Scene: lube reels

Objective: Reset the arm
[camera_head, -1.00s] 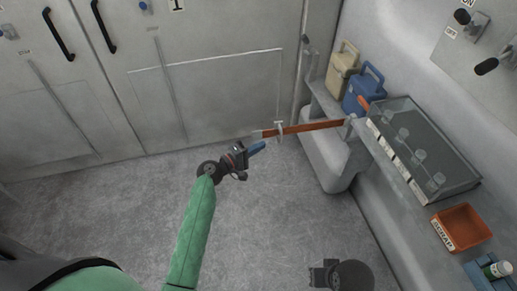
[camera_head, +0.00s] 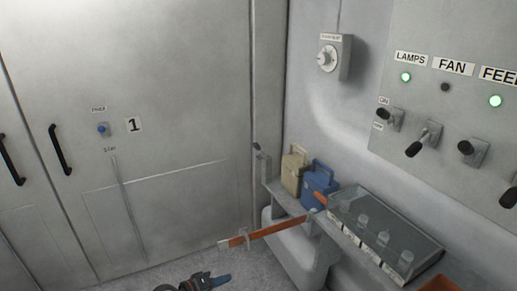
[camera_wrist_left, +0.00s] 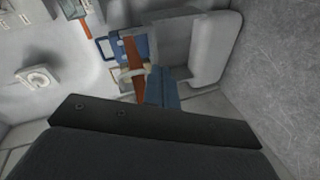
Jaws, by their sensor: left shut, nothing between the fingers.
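My left gripper (camera_head: 226,278) shows at the bottom edge of the head view, with blue fingers and a dark body. Its fingers are closed together and hold nothing. It is in front of and below the orange-red bar (camera_head: 275,230), apart from it in this view. In the left wrist view the blue fingers (camera_wrist_left: 160,90) point toward the wall shelf. The rest of my left arm is below the head view. My right gripper is not in view.
An orange-red bar reaches out from the shelf (camera_head: 290,203). A beige can (camera_head: 291,173), a blue can (camera_head: 316,184) and a clear-covered case (camera_head: 385,232) stand on it. A switch panel (camera_head: 460,100) and a dial box (camera_head: 334,56) are on the right wall. Grey cabinet doors (camera_head: 170,140) fill the left.

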